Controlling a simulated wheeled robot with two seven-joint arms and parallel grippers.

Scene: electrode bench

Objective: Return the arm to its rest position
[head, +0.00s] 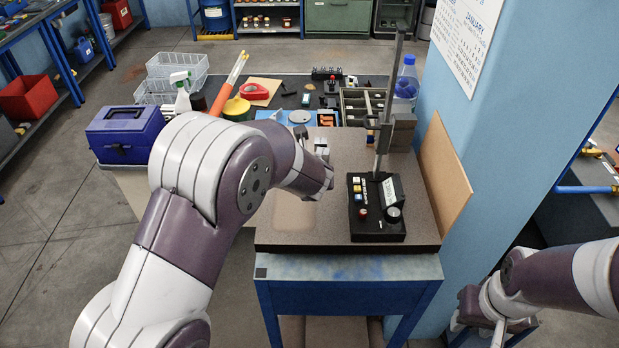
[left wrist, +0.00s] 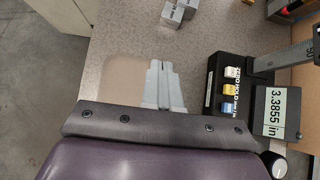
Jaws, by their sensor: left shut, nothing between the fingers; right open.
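My left arm (head: 205,190) reaches in from the left over the speckled granite plate (head: 290,238).
The height gauge (head: 377,222) stands upright on the plate; its display (left wrist: 279,112) reads 3.3855 in. Small grey blocks (head: 321,147) lie just beyond the left gripper. A blue toolbox (head: 127,135) is at left. A blue pillar (head: 500,140) borders the right. The plate's front left is clear.

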